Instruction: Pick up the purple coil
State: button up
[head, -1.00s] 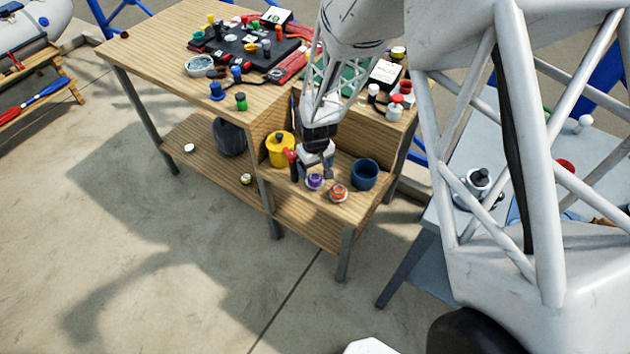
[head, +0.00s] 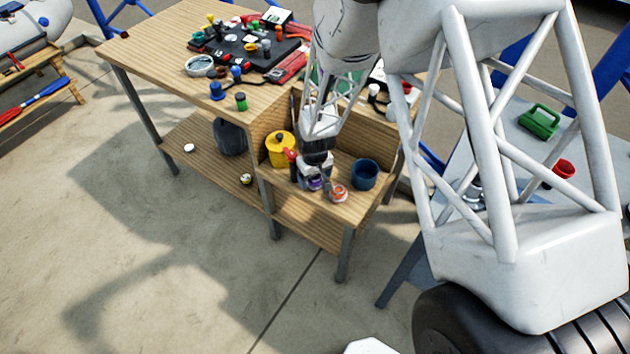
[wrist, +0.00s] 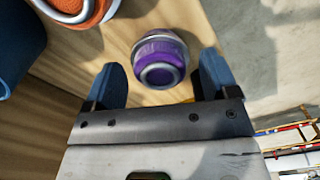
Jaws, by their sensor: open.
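The purple coil (head: 315,183) sits on the lower wooden shelf, partly hidden by my gripper in the head view. In the wrist view the purple coil (wrist: 159,60) shows whole, with a pale band round it, just beyond and between the fingertips. My gripper (wrist: 160,80) is open, with one blue finger to each side and nothing held. In the head view my gripper (head: 318,185) is low over the shelf at the coil.
An orange coil (head: 338,193) lies close to the right of the purple one. A dark blue cup (head: 364,174) stands further right. A yellow pot (head: 279,149) and a red-topped item (head: 290,158) stand to the left. The shelf edge is near the purple coil.

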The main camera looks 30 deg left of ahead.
jog(key=c, duration=0.9)
jog(key=shift+r, duration=0.2)
jog(key=shift+r, duration=0.75)
notch_tip(320, 180, up, 2)
jog(key=s+d, duration=0.6)
jog(key=d, duration=0.1)
jog(key=s+d+r, duration=0.1)
jog(key=s+d, duration=0.2)
jog(key=shift+s+d, duration=0.35)
jog(key=shift+s, duration=0.05)
jog(key=shift+c, duration=0.8)
jog(key=shift+s+d+r, duration=0.1)
jog(key=shift+s+d, duration=0.4)
jog(key=shift+d, duration=0.05)
jog(key=shift+c, duration=1)
